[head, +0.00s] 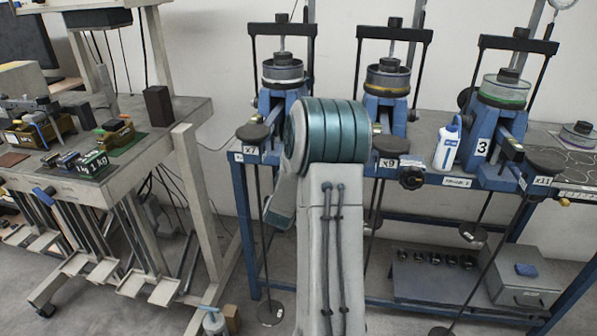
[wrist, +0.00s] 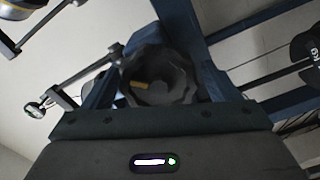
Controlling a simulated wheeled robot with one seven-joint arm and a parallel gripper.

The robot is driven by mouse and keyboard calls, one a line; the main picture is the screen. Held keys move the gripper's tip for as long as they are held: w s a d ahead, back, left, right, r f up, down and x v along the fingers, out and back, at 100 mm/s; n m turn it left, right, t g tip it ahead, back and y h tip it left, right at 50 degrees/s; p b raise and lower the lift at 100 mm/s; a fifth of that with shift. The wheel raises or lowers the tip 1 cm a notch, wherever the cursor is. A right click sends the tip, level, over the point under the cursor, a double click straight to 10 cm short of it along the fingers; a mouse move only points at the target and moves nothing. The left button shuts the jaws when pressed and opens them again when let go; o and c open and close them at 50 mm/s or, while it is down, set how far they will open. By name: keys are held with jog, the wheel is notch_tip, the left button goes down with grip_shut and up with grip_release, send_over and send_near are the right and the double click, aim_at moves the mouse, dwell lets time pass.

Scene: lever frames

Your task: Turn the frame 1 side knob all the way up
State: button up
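The leftmost blue lever frame (head: 274,97), which I take to be frame 1, stands at the back of the bench in the head view. My arm hides its lower right part, and its side knob does not show there. In the wrist view a black lobed knob (wrist: 162,78) with a small yellow mark sits on a blue frame member, just beyond the dark body of my gripper (wrist: 160,122). The fingers cannot be made out, so I cannot tell whether they touch the knob. The head view hides my gripper behind the arm.
The middle frame (head: 388,100) with its own black knob (head: 411,177) and the right frame (head: 497,120) marked 3 stand alongside. A white bottle (head: 446,149) stands between them. Lever arms with round black ends project over the bench front. A grey workbench (head: 150,150) is at left.

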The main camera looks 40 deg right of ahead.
jog(key=b+v, duration=0.2)
jog(key=v, duration=0.4)
dwell(0.4)
jog(key=shift+a, duration=0.1)
